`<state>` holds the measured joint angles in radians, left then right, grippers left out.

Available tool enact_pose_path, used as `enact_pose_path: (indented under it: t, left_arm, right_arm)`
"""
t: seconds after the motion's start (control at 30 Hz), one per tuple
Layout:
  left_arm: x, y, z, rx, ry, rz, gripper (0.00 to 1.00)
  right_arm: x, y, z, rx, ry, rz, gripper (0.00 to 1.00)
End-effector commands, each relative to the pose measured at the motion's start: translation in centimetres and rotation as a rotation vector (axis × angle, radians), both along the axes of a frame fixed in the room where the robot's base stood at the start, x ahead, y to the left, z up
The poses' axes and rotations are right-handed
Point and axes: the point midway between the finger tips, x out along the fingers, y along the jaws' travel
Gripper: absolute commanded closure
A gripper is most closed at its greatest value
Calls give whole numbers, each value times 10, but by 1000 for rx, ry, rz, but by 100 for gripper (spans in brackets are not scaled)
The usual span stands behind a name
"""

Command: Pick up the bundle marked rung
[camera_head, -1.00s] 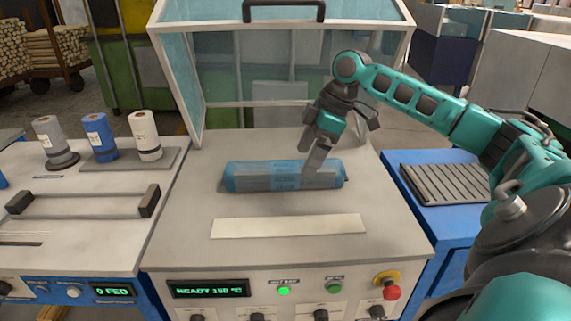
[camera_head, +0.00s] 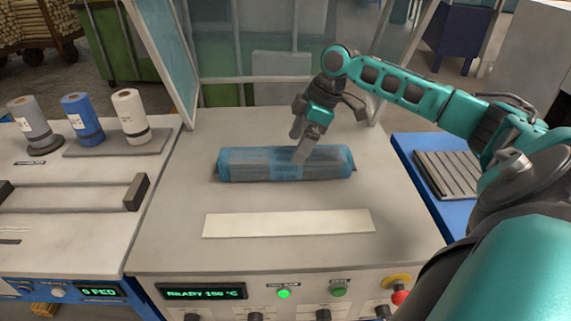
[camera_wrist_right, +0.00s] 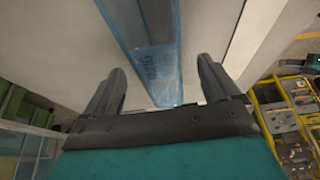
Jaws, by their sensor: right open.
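The bundle (camera_head: 250,165) is a long roll in blue see-through film, lying crosswise on the grey bed of the machine (camera_head: 190,205) in the head view. In the right wrist view the bundle (camera_wrist_right: 150,45) shows dark lettering on its film, which seems to read RUNG. My right gripper (camera_head: 298,143) is over the bundle, right of its middle. In the right wrist view my right gripper (camera_wrist_right: 163,80) is open, one finger on each side of the bundle, with gaps beside it. It does not hold the bundle. My left gripper is not in view.
A clear hood with a white frame (camera_head: 157,62) stands raised behind the bed. A pale strip (camera_head: 288,222) lies in front of the bundle. Film rolls (camera_head: 82,118) stand on the left table. A ribbed tray (camera_head: 450,175) lies on the blue table at right.

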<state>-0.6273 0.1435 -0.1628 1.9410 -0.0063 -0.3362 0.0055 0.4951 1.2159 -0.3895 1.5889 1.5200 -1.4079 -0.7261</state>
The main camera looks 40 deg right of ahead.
Motion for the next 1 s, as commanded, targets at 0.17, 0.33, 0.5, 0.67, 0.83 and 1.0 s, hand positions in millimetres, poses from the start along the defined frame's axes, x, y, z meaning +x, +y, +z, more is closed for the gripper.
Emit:
enact_pose_path:
  t: [0.17, 0.33, 0.5, 0.67, 0.83, 1.0]
  left_arm:
    - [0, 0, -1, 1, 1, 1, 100]
    - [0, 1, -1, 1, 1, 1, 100]
    - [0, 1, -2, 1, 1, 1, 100]
    - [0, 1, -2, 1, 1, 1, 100]
    - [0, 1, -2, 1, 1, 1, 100]
    - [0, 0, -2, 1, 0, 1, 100]
  right_arm:
    - [4, 4, -14, 0, 0, 0, 11]
    - [14, 12, -31, 3, -1, 0, 11]
    - [21, 19, -52, 1, 0, -1, 11]
    - [23, 21, -59, -2, 0, 1, 11]
    - [23, 20, -59, -2, 0, 1, 11]
    - [23, 20, -59, -1, 0, 0, 27]
